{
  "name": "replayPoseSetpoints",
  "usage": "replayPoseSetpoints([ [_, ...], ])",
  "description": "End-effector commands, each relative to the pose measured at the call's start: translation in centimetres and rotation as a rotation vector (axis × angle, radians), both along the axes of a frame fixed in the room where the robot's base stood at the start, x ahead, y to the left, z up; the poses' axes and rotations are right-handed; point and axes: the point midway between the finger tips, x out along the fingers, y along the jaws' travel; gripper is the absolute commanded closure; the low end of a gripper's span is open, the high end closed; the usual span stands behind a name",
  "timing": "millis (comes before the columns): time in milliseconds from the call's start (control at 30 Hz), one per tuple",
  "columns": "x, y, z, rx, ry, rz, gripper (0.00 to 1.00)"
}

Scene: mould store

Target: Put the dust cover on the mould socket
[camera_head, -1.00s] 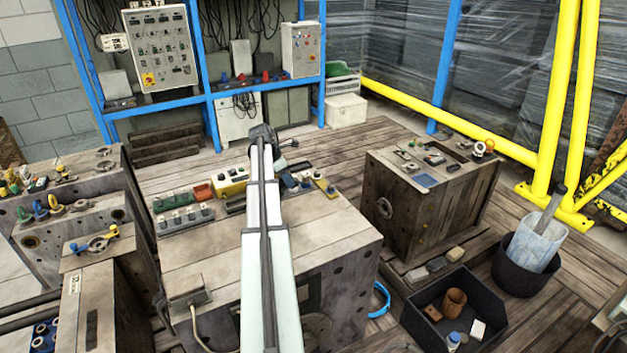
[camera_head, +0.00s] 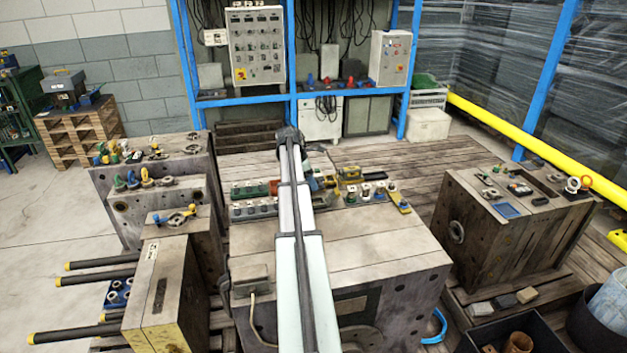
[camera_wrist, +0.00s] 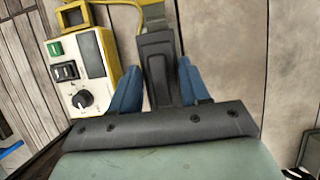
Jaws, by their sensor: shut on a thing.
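In the wrist view my gripper (camera_wrist: 157,92) has its two blue fingers closed on either side of a dark grey, ribbed piece (camera_wrist: 157,62). This piece may be the dust cover, but I cannot tell for sure. A yellow-and-grey part (camera_wrist: 153,14) lies at its far end; whether they touch is unclear. In the head view my gripper is mostly hidden behind my arm, over the middle mould block (camera_head: 370,240). Several small connectors (camera_head: 365,191) stand on that block, right of my arm. I cannot tell which one is the mould socket.
A white-and-yellow control box (camera_wrist: 82,70) with a black knob lies just left of my fingers in the wrist view. A grey connector row (camera_head: 252,210) stands left of my arm. Other mould blocks stand left (camera_head: 160,205) and right (camera_head: 515,235). Bare wood shows right of my fingers.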

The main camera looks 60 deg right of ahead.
Motion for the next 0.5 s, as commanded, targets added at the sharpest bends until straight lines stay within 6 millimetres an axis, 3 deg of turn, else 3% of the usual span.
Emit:
replayPoseSetpoints([
  [500,-0.1,0.0,-3.8,0.001,0.001,0.001,0.85],
])
